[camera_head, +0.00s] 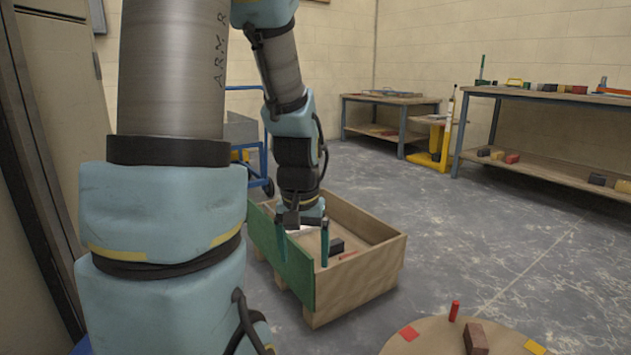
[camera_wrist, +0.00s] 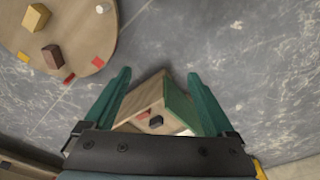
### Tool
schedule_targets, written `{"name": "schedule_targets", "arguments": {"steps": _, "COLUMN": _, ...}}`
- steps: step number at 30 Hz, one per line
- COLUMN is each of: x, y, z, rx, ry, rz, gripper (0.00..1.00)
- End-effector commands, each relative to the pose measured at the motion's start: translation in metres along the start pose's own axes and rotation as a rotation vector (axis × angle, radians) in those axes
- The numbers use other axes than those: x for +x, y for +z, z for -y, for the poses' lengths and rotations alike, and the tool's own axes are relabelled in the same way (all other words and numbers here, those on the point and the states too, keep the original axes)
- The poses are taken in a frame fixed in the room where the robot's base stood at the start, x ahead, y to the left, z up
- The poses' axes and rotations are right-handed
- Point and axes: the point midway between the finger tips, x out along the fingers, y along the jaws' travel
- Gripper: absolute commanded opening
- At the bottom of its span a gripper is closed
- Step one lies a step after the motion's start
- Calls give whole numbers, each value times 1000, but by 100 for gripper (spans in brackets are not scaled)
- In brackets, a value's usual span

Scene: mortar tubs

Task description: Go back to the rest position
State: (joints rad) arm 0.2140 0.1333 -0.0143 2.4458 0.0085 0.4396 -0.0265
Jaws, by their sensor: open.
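My gripper (camera_head: 304,248) hangs at the end of my arm, pointing down at the wooden crate (camera_head: 365,285) with a green side panel. Its two teal fingers are apart with nothing held between them. In the wrist view my gripper (camera_wrist: 160,78) also shows open, with the crate (camera_wrist: 148,90) seen beyond and between the fingers. A dark block (camera_head: 336,246) and a red piece (camera_head: 347,255) lie in the crate. Part of the crate's inside is hidden by the fingers and the green panel.
A workbench (camera_head: 545,97) stands at the right. Grey floor between is clear.

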Motion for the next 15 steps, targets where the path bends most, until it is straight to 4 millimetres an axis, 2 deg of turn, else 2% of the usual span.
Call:
{"name": "schedule_targets", "arguments": {"steps": 1, "x": -9, "y": 13, "z": 14, "rx": -39, "ry": -4, "rz": -8, "gripper": 90}}
{"name": "schedule_targets", "arguments": {"steps": 5, "x": -22, "y": 45, "z": 39, "rx": -122, "ry": -13, "rz": -19, "gripper": 90}}
{"name": "schedule_targets", "arguments": {"steps": 6, "x": -34, "y": 42, "z": 37, "rx": -115, "ry": -12, "rz": -18, "gripper": 90}}
{"name": "schedule_targets", "arguments": {"steps": 15, "x": -95, "y": 32, "z": 36, "rx": -109, "ry": -11, "rz": -16, "gripper": 90}}
